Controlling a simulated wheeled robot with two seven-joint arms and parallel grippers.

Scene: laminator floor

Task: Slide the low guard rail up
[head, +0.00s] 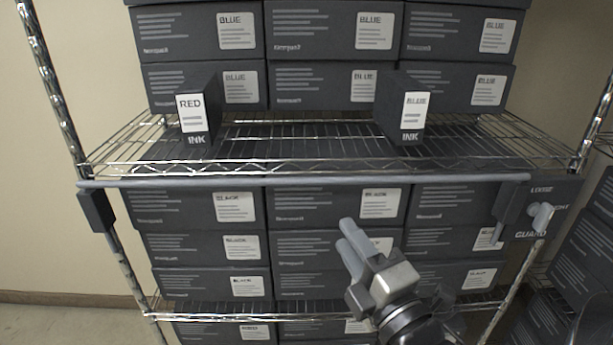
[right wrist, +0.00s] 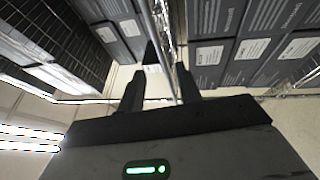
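The low guard rail (head: 310,182) is a grey horizontal bar across the front of the shelving, just under the wire shelf's front edge. Its left end meets a dark bracket (head: 96,210) and its right end another dark bracket (head: 511,200). My right gripper (head: 346,232) is below the rail, right of its middle, pointing up and to the left, apart from it in the head view. In the right wrist view its two dark fingers (right wrist: 167,72) stand apart, with a long pale bar running between or beyond them; I cannot tell its depth. My left gripper is not in view.
A dark panel with a pale knob (head: 540,216) and partly readable "GUARD" lettering is at the right post. A RED ink box (head: 194,118) and a BLUE ink box (head: 405,112) stand on the wire shelf (head: 300,160). Stacked dark cartons (head: 310,205) sit behind the rail.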

